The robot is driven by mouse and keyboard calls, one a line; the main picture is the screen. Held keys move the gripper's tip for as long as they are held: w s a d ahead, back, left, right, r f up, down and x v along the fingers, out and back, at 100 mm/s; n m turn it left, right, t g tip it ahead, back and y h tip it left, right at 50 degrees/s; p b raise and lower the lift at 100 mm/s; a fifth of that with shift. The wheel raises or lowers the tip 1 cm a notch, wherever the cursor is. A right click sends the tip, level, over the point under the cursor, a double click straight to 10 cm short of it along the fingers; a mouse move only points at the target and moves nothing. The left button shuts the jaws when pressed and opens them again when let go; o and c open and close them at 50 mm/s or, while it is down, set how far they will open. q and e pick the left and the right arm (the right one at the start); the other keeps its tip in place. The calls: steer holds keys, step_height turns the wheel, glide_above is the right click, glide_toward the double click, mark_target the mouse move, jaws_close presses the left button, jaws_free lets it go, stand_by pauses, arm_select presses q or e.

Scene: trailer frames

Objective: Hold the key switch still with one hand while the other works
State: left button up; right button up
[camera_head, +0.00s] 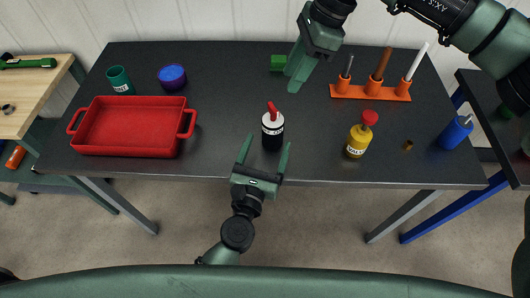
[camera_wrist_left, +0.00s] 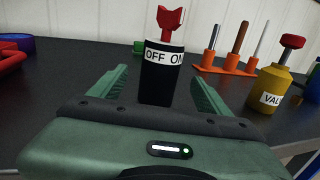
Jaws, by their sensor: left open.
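The key switch (camera_head: 272,138) is a black upright cylinder with a white band and a red key (camera_head: 271,108) on top. It stands near the front edge of the dark table. In the left wrist view the key switch (camera_wrist_left: 161,82) shows an "OFF ON" label and stands between and just beyond my finger tips. My left gripper (camera_head: 265,152) is open, with a finger on either side of the switch's near side and no clear contact. My right gripper (camera_head: 294,82) hangs behind and right of the switch, apart from it; its finger gap is hidden.
A red tray (camera_head: 127,150), green cup (camera_head: 120,80) and blue round container (camera_head: 172,76) are at left. A yellow valve bottle (camera_head: 357,142) stands right of the switch. An orange rack (camera_head: 372,93) with upright rods, a green block (camera_head: 278,62) and a blue cylinder (camera_head: 455,132) are farther off.

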mark_target(270, 139)
arm_select(q)
steer(key=x, duration=0.6)
steer(key=shift+s, duration=0.1)
steer(key=shift+c, duration=0.3)
steer(key=c, duration=1.5)
